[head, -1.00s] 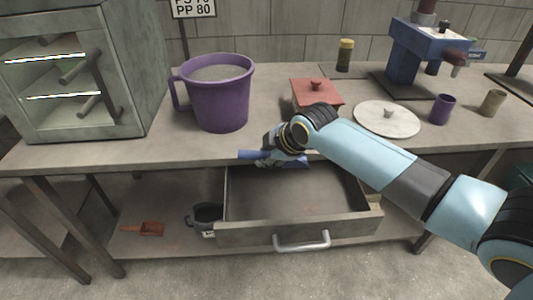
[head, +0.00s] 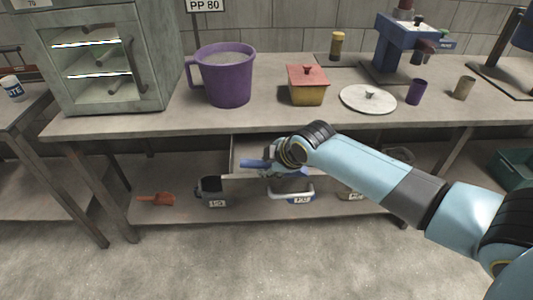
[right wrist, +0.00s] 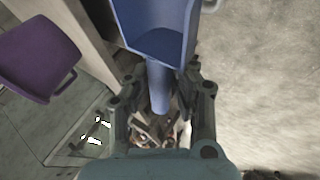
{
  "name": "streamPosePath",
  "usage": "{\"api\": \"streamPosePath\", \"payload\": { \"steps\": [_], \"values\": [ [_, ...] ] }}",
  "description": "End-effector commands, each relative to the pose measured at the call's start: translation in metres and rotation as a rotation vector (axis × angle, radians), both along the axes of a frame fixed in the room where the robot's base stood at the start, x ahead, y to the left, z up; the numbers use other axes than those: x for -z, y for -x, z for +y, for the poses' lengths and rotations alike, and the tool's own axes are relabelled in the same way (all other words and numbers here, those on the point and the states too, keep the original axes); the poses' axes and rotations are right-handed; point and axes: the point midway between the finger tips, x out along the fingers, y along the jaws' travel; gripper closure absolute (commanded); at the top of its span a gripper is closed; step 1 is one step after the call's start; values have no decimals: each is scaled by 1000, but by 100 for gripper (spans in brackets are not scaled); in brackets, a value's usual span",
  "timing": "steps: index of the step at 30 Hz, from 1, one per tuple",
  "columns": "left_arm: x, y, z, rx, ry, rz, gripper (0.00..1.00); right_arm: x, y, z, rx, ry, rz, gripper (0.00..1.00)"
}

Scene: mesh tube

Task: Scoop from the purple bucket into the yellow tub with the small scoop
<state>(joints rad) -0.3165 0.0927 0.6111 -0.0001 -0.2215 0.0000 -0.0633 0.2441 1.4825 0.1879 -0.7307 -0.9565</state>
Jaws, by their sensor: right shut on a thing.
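The purple bucket (head: 224,78) stands upright on the table with pale grey contents inside; it also shows in the right wrist view (right wrist: 38,58). The yellow tub (head: 306,95), closed by a red lid (head: 307,75), stands to its right. My right gripper (head: 272,165) is in front of and below the table edge, over the open drawer in the picture. It is shut on the handle of a blue scoop (head: 252,163); in the right wrist view the scoop's bowl (right wrist: 155,35) looks empty. An orange scoop (head: 157,199) lies on the lower shelf. My left gripper is out of view.
An open drawer (head: 240,172) juts out under the table, partly hidden by my arm. A glass-fronted cabinet (head: 100,60) stands left of the bucket. A loose grey lid (head: 368,99), a purple cup (head: 416,92) and a blue machine (head: 400,50) are at right.

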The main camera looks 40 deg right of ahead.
Motion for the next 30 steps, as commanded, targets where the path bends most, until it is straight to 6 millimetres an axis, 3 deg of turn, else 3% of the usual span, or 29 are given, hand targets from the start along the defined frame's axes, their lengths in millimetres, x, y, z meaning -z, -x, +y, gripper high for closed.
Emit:
{"api": "streamPosePath", "payload": {
  "steps": [10, 16, 20, 23, 27, 30],
  "values": [
    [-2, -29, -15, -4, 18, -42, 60, 0, 1, 0, 2, 0, 0, 100],
    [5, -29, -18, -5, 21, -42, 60, -1, -1, 5, -11, -5, -4, 100],
    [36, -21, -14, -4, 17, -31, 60, -11, -5, 32, -83, -21, -4, 100],
    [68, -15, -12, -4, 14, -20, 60, -28, 0, 63, -188, -33, -1, 100],
    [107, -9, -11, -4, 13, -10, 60, -57, 23, 105, -361, -35, 0, 100],
    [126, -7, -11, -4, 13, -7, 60, -74, 44, 126, -468, -23, 1, 100]
  ]
}}
